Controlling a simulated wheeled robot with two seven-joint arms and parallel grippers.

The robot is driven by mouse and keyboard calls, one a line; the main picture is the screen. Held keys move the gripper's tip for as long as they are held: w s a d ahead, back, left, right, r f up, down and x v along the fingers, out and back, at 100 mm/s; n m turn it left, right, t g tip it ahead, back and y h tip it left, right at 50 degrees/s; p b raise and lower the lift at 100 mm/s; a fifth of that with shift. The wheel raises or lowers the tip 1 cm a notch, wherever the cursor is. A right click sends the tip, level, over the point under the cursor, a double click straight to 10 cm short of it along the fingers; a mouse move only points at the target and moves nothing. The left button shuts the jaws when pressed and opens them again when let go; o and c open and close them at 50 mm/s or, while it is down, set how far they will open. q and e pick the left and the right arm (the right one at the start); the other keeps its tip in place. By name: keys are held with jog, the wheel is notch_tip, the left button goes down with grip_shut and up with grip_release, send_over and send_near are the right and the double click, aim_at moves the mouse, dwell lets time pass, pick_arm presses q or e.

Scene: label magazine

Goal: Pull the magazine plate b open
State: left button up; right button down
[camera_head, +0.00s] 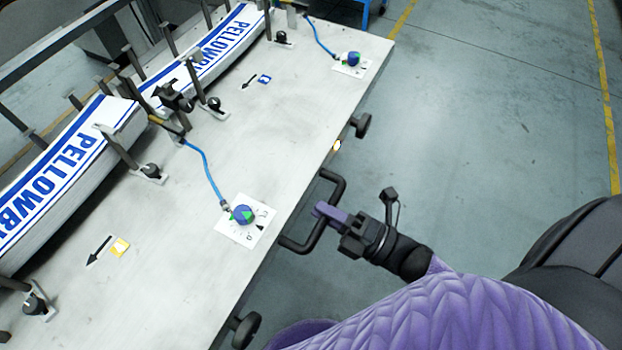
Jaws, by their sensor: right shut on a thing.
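The magazine plate (190,262) is a long light grey metal plate running from lower left to upper right. A black U-shaped handle (336,184) sticks out from its right edge. My right gripper (322,211) is shut on the handle's outer bar, with its purple fingers across it. The letter naming the plate cannot be read. My left gripper is not in view.
Stacks of white labels with blue PELLOWBY print (75,160) stand between upright posts on the plate. Blue knobs (243,214) on white dials have blue hoses. Black clamp knobs (361,125) sit along the right edge. The grey floor (480,110) to the right is clear.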

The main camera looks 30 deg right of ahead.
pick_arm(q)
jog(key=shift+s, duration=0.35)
pick_arm(e)
jog(key=shift+s+d+f, duration=0.1)
jog(key=shift+s, duration=0.05)
jog(key=c, duration=0.6)
grip_release()
jog(key=shift+s+d, duration=0.1)
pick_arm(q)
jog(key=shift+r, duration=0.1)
pick_arm(e)
jog(key=v, duration=0.9)
jog(key=shift+s+d, duration=0.2)
jog(key=shift+s, duration=0.05)
